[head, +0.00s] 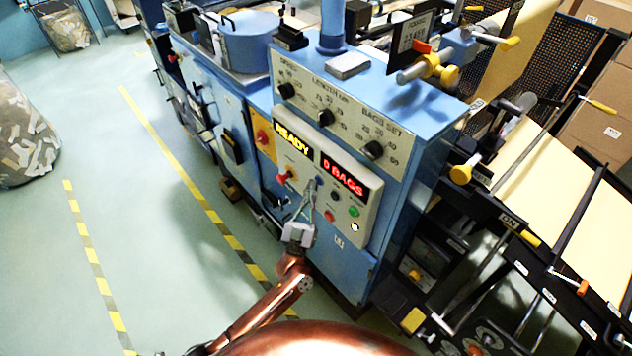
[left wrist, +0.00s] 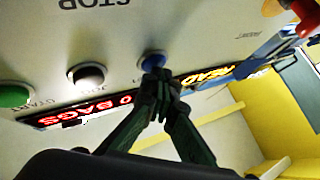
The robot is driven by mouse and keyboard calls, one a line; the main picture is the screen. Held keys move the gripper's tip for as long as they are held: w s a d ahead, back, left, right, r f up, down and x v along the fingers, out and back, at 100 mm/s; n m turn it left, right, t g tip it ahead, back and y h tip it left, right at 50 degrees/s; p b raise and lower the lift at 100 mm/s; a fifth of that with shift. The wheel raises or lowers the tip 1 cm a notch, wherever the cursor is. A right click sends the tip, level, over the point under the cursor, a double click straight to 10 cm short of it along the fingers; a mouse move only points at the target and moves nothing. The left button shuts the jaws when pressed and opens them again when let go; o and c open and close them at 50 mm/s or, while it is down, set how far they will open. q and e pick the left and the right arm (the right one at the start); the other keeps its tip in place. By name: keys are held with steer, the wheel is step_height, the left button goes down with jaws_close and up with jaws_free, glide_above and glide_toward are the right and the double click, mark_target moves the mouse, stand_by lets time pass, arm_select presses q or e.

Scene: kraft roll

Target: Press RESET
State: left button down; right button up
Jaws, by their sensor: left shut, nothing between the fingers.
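The control panel (head: 341,234) on the blue machine carries small buttons below its displays. A blue button (head: 319,181) sits just under the gap between the displays; it also shows in the left wrist view (left wrist: 152,58). Its label is mostly hidden, so I cannot read RESET there. My left gripper (head: 313,187) is shut and empty, with its fingertips right at the blue button. In the left wrist view the closed fingertips (left wrist: 159,80) overlap the button's lower edge; whether they touch it I cannot tell. My right gripper is out of view.
The displays read READY (head: 293,139) and 0 BAGS (head: 342,176). A red knob (head: 285,176) stands left of the gripper. A dark button (left wrist: 87,75) and a green button (left wrist: 14,95) are beside the blue one. Floor (head: 150,200) at left is open.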

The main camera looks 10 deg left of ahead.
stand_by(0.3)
arm_select(q)
steer(key=shift+s+a, duration=0.15)
steer(key=shift+s+a+p, duration=0.35)
steer(key=shift+s+a, duration=0.05)
steer(key=shift+s, duration=0.15)
steer(key=s+a, duration=0.1)
steer(key=s, duration=0.1)
steer(key=s+a+p, duration=0.1)
steer(key=s+a, duration=0.1)
steer(key=shift+p, duration=0.3)
steer(key=shift+f, duration=0.15)
stand_by(0.6)
